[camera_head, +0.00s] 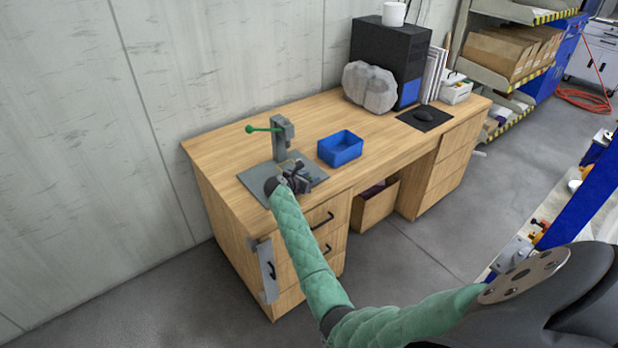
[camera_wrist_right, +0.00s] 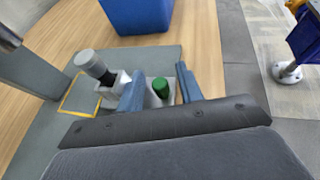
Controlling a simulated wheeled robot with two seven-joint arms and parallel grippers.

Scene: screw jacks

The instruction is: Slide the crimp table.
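The crimp press (camera_head: 281,138) stands on a grey base plate (camera_head: 255,184) at the left of the desk; its green lever (camera_head: 262,129) points left. In the right wrist view, a green knob (camera_wrist_right: 161,87) rises from a light grey block, which I take for the crimp table (camera_wrist_right: 160,101). A grey cylinder (camera_wrist_right: 90,63) stands left of it. My right gripper (camera_head: 297,176) is low over the plate in front of the press. In the wrist view its fingers (camera_wrist_right: 159,80) are apart, one on each side of the knob, with visible gaps. My left gripper is out of view.
A blue bin (camera_head: 340,148) sits on the wooden desk (camera_head: 225,143) right of the press. A grey rock-like lump (camera_head: 369,87), a black computer case (camera_head: 390,48) and a mouse mat (camera_head: 424,118) are farther right. A yellow outline (camera_wrist_right: 68,105) marks the plate.

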